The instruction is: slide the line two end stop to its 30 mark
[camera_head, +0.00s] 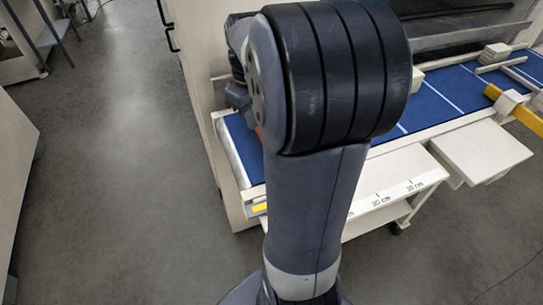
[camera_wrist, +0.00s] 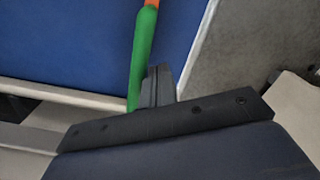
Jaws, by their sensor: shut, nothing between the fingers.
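A white scale strip (camera_head: 398,194) with 20 cm and 30 cm marks runs along the front edge of the blue conveyor; its left part is hidden behind my arm. In the wrist view, a green bar (camera_wrist: 142,55) with an orange end lies over the blue belt (camera_wrist: 65,45). I cannot tell whether this bar is part of the line two end stop. My gripper (camera_wrist: 158,75) is shut and empty, its fingers right beside the green bar; I cannot tell whether they touch. In the head view my arm hides the fingertips.
A yellow bar (camera_head: 517,110) in a pale block crosses the belt's right end. A pale shelf (camera_head: 482,151) juts out at the front right. A small yellow label (camera_head: 260,207) is at the conveyor's left corner. The grey floor (camera_head: 120,180) at left is clear.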

